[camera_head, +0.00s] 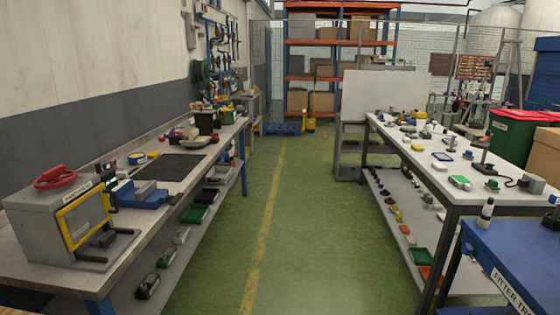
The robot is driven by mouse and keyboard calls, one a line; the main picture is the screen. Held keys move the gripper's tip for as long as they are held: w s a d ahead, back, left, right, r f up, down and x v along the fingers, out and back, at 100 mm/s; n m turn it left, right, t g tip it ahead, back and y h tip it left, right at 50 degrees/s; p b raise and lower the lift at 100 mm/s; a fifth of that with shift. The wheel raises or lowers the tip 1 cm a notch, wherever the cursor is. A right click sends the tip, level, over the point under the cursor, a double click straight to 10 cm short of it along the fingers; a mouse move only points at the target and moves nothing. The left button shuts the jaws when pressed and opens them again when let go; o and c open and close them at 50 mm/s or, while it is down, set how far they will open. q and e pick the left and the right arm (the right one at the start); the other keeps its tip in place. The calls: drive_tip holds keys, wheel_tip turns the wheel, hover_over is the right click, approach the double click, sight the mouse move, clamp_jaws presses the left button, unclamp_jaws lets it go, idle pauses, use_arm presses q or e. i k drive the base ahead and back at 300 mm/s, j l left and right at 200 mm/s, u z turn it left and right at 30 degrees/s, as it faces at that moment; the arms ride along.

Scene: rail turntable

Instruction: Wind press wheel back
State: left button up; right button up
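A grey box-shaped machine (35,232) stands at the near end of the left workbench, and I take it to be the press. A red ring-shaped wheel (55,177) lies nearly flat on its top. A yellow-framed panel (84,220) is on its front side, with grey rails sticking out below. How far the wheel is turned cannot be told. Neither of my grippers is in view, and nothing of mine is seen touching the machine or the wheel.
The left workbench (165,215) also carries a blue vise-like tool (138,194) and a dark mat (170,167). A green floor aisle (300,220) is clear between it and the right table (450,190), which holds many small parts. A blue bench (520,255) stands near right.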

sight(52, 177)
drive_tip(key=i+j+u, duration=0.15)
drive_tip(key=u, duration=1.2)
drive_tip(key=i+l, duration=0.2)
drive_tip(key=l, duration=0.15)
drive_tip(key=i+l, duration=0.2)
drive_tip(key=l, duration=0.2)
drive_tip(key=i+l, duration=0.2)
drive_tip(key=l, duration=0.15)
drive_tip(key=i+l, duration=0.2)
drive_tip(key=l, duration=0.2)
drive_tip(key=i+l+u, duration=0.1)
drive_tip(key=u, duration=0.15)
drive_tip(key=l+u, duration=0.1)
drive_tip(key=u, duration=1.25)
